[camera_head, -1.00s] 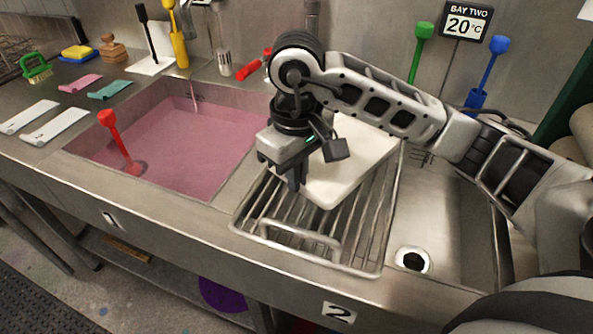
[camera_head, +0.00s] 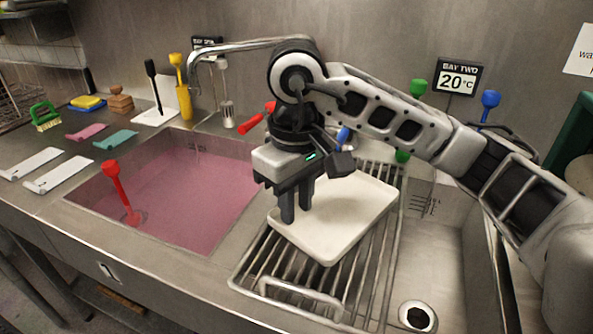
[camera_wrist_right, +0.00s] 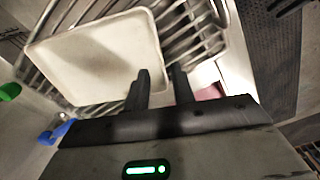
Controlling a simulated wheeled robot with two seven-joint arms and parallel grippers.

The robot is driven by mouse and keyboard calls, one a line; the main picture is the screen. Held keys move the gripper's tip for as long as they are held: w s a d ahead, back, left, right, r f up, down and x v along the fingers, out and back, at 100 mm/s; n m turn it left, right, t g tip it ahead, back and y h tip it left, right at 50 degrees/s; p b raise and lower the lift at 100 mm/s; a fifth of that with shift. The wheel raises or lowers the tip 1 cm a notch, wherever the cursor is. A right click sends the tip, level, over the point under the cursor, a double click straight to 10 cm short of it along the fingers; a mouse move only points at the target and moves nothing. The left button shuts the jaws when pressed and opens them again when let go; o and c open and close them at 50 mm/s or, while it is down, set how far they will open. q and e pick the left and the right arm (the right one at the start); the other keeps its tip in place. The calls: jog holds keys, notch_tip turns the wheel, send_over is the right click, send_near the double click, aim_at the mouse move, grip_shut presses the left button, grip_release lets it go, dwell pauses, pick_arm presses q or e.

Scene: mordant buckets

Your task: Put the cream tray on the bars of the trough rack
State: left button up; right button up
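The cream tray (camera_head: 340,218) lies on the bars of the trough rack (camera_head: 262,270), over the right-hand basin. It looks nearly flat and sits turned at an angle to the bars. In the right wrist view the tray (camera_wrist_right: 95,60) shows its pale inner face, with rack bars around it. My right gripper (camera_head: 296,205) points down at the tray's left end. My left gripper is not in view.
A pink-filled basin (camera_head: 180,190) with a red-handled tool (camera_head: 118,188) is left of the rack. Several small items lie on the left counter. A faucet (camera_head: 240,46) arches behind my right wrist. A drain (camera_head: 417,316) shows in the bare basin floor right of the rack.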

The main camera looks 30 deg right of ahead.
aim_at(297, 237)
notch_tip(297, 237, up, 6)
jog(key=shift+f, duration=0.15)
jog(key=shift+f, duration=0.15)
dwell(0.4)
notch_tip(297, 237, down, 12)
jog(key=shift+f+b, duration=0.1)
jog(key=shift+b, duration=0.3)
jog(key=shift+r, duration=0.7)
jog(key=shift+w+a+r, duration=0.25)
jog(key=shift+w+a, duration=0.15)
jog(key=shift+w, duration=0.1)
